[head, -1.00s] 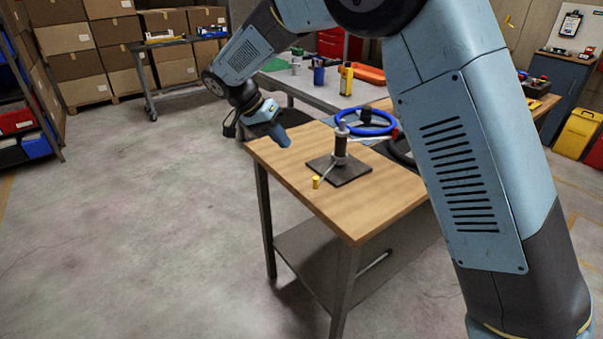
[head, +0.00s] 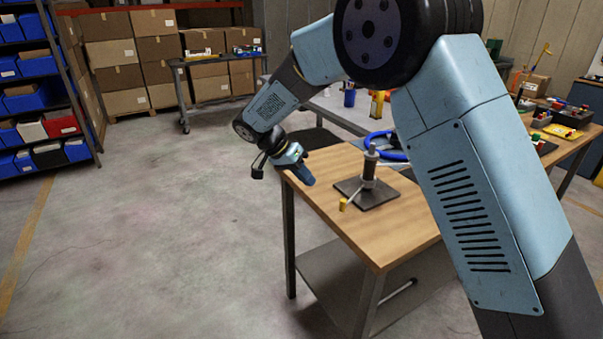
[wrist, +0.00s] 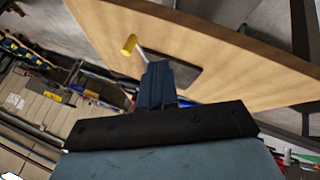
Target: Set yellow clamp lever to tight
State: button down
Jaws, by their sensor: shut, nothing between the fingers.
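The yellow clamp lever (head: 344,204) is a short yellow knob on a thin metal rod. The rod runs to a dark upright post (head: 369,168) on a square dark base plate (head: 378,197) on the wooden bench (head: 402,231). In the head view the knob points toward the bench's front left edge. My gripper (head: 308,180) is shut and empty near the left edge of the bench, left of the lever and apart from it. In the wrist view the yellow knob (wrist: 129,45) shows beyond my fingers (wrist: 157,75), which partly hide the base plate.
A blue ring (head: 388,153) lies behind the post, partly hidden by my arm. A blue cup (head: 350,97) and a yellow bottle (head: 377,104) stand on the grey table behind. The bench's left part and the floor at left are clear.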

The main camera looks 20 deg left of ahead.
jog(key=d+f, duration=0.4)
jog(key=d, duration=0.3)
jog(key=shift+w+f, duration=0.25)
jog(key=shift+w, duration=0.05)
